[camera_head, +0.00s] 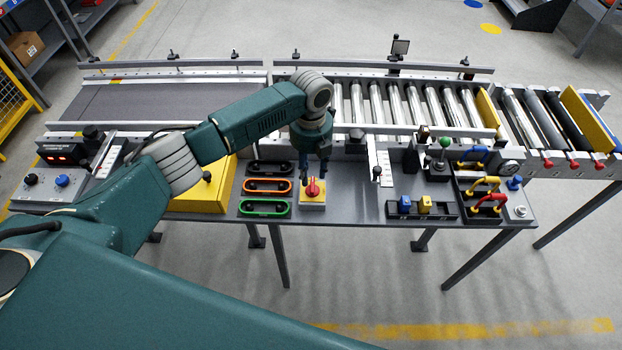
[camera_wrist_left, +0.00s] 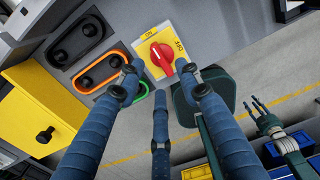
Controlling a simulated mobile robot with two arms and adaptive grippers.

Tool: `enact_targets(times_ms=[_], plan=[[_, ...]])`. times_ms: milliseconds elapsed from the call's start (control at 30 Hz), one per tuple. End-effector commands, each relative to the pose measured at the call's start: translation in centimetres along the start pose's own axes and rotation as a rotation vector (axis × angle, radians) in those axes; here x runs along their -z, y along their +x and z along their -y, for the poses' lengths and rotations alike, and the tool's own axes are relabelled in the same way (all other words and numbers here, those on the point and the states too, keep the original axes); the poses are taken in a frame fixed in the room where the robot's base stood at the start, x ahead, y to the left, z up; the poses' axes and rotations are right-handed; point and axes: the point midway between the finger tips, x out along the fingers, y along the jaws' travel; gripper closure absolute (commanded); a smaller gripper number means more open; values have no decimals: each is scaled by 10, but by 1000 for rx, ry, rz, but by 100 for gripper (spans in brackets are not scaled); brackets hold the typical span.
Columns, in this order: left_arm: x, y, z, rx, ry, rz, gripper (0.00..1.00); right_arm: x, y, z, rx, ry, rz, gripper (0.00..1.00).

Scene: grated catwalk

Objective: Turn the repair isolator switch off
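The isolator switch is a red rotary knob (camera_head: 313,188) on a yellow plate at the front of the bench. In the left wrist view the red knob (camera_wrist_left: 161,58) shows with "ON" printed above it and "OFF" to its right. Its raised handle slants, with its upper end toward the "ON" print. My left gripper (camera_head: 313,170) points down just above the switch. In the left wrist view its blue fingers (camera_wrist_left: 160,82) are spread, empty and apart from the knob. My right gripper (camera_wrist_left: 262,115) shows at the lower right of that view, with fingers spread and empty.
Black, orange (camera_head: 267,185) and green framed controls sit left of the switch, beside a yellow box (camera_head: 205,192). A black tray (camera_head: 420,211) with blue and yellow blocks is to the right. A roller conveyor (camera_head: 410,103) runs behind. The bench's front edge is close.

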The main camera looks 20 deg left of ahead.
Motion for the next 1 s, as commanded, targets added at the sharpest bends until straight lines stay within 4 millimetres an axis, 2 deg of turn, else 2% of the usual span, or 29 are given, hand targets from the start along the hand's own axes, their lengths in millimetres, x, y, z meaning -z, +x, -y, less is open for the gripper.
enact_targets(times_ms=[100, 300, 667, 867, 1000], plan=[[1, 21, 0, -1, -2, -4, 65, 2, -5, 4, 5, 2, -2, 60], [0, 45, 0, 0, -3, -1, 65, 3, -7, 6, 7, 2, -4, 60], [0, 52, 0, 1, -1, 1, 65, 3, -7, 1, 1, -1, -3, 60], [0, 52, 0, 1, -2, 1, 100, 2, -7, -1, -1, -2, -3, 60], [0, 52, 0, 1, -2, 1, 100, 2, -7, -2, -2, -3, -3, 60]])
